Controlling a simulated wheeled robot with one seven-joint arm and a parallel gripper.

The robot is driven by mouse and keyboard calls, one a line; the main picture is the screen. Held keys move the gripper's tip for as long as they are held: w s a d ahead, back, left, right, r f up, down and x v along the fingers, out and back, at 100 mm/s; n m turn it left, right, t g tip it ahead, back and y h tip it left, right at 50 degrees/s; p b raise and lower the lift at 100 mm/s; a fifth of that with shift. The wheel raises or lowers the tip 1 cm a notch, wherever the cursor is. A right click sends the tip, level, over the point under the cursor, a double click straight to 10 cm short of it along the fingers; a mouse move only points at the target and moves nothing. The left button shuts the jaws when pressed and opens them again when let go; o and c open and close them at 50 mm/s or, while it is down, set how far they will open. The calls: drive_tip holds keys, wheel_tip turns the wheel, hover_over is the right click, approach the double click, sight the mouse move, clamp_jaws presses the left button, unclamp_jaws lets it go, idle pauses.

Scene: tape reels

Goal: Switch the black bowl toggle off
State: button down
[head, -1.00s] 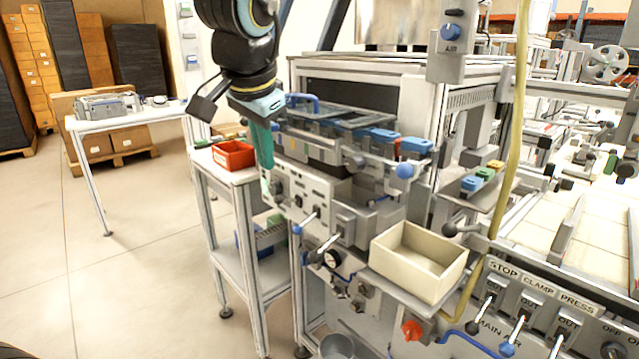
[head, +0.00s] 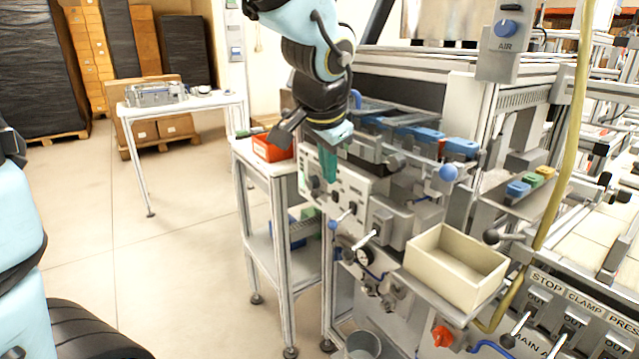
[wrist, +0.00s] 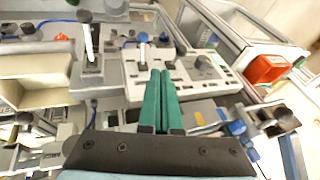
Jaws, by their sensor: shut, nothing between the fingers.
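A pale control panel (head: 352,187) with dark knobs and small switches is on the machine's near side. It also shows in the wrist view (wrist: 182,84). My gripper (head: 328,180) is shut and empty, its green fingers pointing down in front of the panel. In the wrist view the closed fingertips (wrist: 160,72) overlap the panel, just below a blue-tipped lever (wrist: 143,42). A larger pale lever (wrist: 88,42) stands left of it on a grey box. Labels are too small to read, so I cannot tell which switch is the black bowl toggle. Contact cannot be told.
A cream open box (head: 455,268) sits on a shelf at the panel's right. A red bin (head: 272,148) stands on a side table to the left. Open floor lies at left.

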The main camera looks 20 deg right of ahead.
sight(323, 195)
drive_tip(key=w+f, duration=0.4)
drive_tip(key=f, duration=0.1)
drive_tip(key=shift+w+p, duration=0.15)
drive_tip(key=shift+p, duration=0.3)
